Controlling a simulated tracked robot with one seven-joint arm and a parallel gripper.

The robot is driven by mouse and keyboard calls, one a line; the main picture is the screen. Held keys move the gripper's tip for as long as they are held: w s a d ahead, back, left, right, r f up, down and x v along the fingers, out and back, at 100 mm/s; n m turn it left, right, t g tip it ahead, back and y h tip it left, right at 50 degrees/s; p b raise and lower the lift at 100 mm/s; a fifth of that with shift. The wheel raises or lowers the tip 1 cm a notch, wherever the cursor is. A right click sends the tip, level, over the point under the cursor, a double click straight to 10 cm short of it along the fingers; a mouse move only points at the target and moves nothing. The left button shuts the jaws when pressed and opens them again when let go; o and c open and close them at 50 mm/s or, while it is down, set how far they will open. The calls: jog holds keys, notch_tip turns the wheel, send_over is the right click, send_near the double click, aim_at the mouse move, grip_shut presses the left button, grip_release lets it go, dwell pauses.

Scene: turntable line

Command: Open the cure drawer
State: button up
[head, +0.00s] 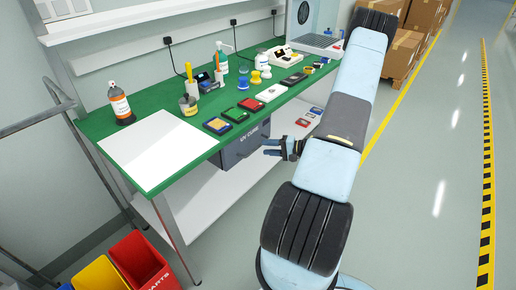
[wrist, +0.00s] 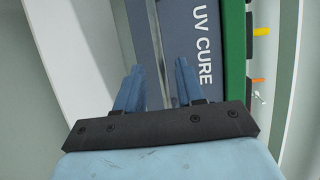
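The cure drawer (head: 240,146) is a dark grey box under the green bench top, with UV CURE in white on its front. Its front looks closed, near the bench edge. In the wrist view the drawer front (wrist: 203,85) fills the middle, with a pale metallic bar (wrist: 162,50) along it that looks like its handle. My gripper (head: 271,147) is just in front of the drawer. In the wrist view my gripper (wrist: 158,82) has its two blue fingers apart, one on each side of the bar. I cannot tell whether they touch it.
The green bench (head: 150,100) carries a white sheet, bottles, coloured pads and small devices above the drawer. A white lower shelf (head: 205,200) runs beneath. Red and yellow bins (head: 135,262) stand at front left. Boxes (head: 405,50) stand at back right. The floor to the right is clear.

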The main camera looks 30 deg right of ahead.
aim_at(259, 146)
jog(key=shift+x, duration=2.4)
jog(key=shift+c, duration=0.2)
grip_shut()
jog(key=shift+s+a, duration=0.1)
